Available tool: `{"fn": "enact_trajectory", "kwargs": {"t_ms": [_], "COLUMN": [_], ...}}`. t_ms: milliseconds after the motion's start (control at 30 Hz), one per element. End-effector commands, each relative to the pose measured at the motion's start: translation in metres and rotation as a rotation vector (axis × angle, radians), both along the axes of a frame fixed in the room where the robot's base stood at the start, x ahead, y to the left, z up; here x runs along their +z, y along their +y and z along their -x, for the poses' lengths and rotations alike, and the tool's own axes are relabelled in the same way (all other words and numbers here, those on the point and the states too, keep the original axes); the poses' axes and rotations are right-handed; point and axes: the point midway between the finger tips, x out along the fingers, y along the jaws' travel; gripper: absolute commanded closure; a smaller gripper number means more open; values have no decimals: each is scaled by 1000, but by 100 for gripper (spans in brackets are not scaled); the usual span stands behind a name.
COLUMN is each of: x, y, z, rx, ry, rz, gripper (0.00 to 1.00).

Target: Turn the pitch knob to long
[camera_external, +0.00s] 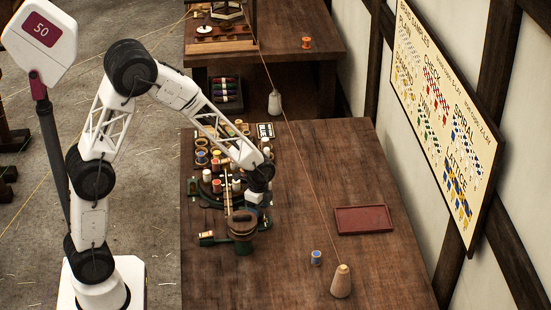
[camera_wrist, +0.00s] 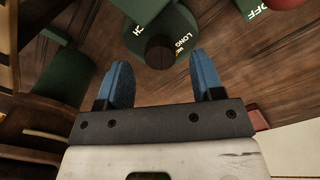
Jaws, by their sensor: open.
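The pitch knob (camera_wrist: 159,51) is a small dark round knob on a green housing (camera_wrist: 170,20) in the wrist view. The word LONG is printed at its right; a partly cut-off label sits at its left. I cannot tell which way the knob points. My gripper (camera_wrist: 161,62) has two blue fingers, spread apart and empty. The knob shows between and just beyond the fingertips; I cannot tell the gap in depth. In the external view my gripper (camera_external: 251,204) is low over the rope machine (camera_external: 241,224), and the knob cannot be made out.
A green panel marked OFF (camera_wrist: 255,12) with a red part (camera_wrist: 288,3) is at the wrist view's upper right. Spools (camera_external: 217,186) crowd the table left of my gripper. A red tray (camera_external: 363,220), blue spool (camera_external: 316,257) and cone (camera_external: 341,282) stand right. The table's middle right is mostly clear.

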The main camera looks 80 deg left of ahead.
Motion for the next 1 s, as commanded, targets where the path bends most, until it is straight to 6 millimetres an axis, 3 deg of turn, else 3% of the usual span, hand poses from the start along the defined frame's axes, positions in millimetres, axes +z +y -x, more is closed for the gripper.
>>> {"fn": "enact_trajectory", "kwargs": {"t_ms": [300, 667, 1000], "x": [-21, -23, -23], "y": [0, 0, 0], "z": [0, 0, 0], "rx": [0, 0, 0], "ry": [0, 0, 0], "rz": [0, 0, 0], "gripper": [39, 39, 88]}}
